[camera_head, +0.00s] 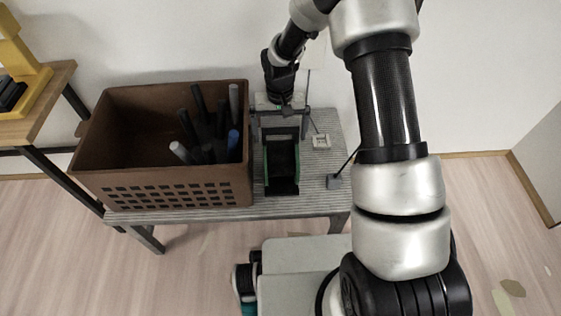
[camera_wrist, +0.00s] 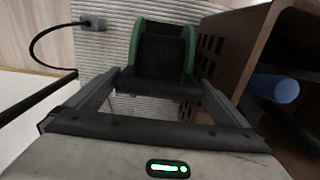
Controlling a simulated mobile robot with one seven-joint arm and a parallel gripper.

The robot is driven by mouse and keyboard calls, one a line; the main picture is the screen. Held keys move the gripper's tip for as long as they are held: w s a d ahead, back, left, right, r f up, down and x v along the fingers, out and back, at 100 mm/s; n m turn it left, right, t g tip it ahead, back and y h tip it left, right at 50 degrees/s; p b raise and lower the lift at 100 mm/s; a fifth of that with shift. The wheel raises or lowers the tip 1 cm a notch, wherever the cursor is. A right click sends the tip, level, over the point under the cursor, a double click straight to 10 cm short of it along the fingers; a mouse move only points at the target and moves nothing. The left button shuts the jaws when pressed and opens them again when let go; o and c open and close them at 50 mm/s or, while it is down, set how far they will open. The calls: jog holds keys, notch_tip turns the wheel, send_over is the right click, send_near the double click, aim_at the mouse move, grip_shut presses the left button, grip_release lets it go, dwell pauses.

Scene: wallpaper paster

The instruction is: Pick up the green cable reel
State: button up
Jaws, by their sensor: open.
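The green cable reel (camera_head: 268,165) stands on the grey ridged bench (camera_head: 315,205), just right of the brown crate. It has green rims and a black middle. My gripper (camera_head: 281,112) is at the back end of the reel, from above. In the wrist view the reel (camera_wrist: 163,52) is upper centre. My open gripper (camera_wrist: 158,80) shows there with one finger to each side of the reel's near end. I cannot tell whether the fingers touch it. Nothing is held.
A wooden table (camera_head: 48,98) is at far left.

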aim_at(280, 147)
notch_tip(280, 147, down, 3)
jog(key=shift+f+b, duration=0.2)
jog(key=shift+b, duration=0.1)
jog(key=shift+d, duration=0.1)
jog(key=c, duration=1.7)
jog(key=shift+r, duration=0.15)
jog(key=shift+c, duration=1.1)
jog(key=shift+w+r, duration=0.1)
